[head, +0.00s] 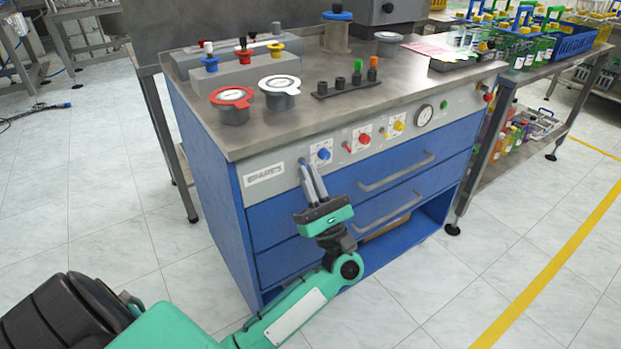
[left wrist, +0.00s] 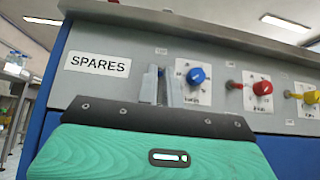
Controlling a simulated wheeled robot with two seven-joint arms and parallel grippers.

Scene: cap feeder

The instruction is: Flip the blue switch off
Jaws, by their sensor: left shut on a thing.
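The front panel of the blue cabinet carries a blue knob (head: 323,154) on a white plate; it also shows in the left wrist view (left wrist: 196,75). Left of the knob is the small blue switch (left wrist: 161,71), mostly hidden by my fingers; only a bit of blue shows. My left gripper (head: 307,168) has its fingertips at that switch, against the panel, and is shut on it; in the left wrist view the fingers (left wrist: 160,88) are close together around it. Whether the switch is up or down cannot be told. My right gripper is not in view.
A SPARES label (left wrist: 97,64) is to the left. Drawer handles (head: 397,172) stick out below. Lidded cups (head: 234,105) stand on the top.

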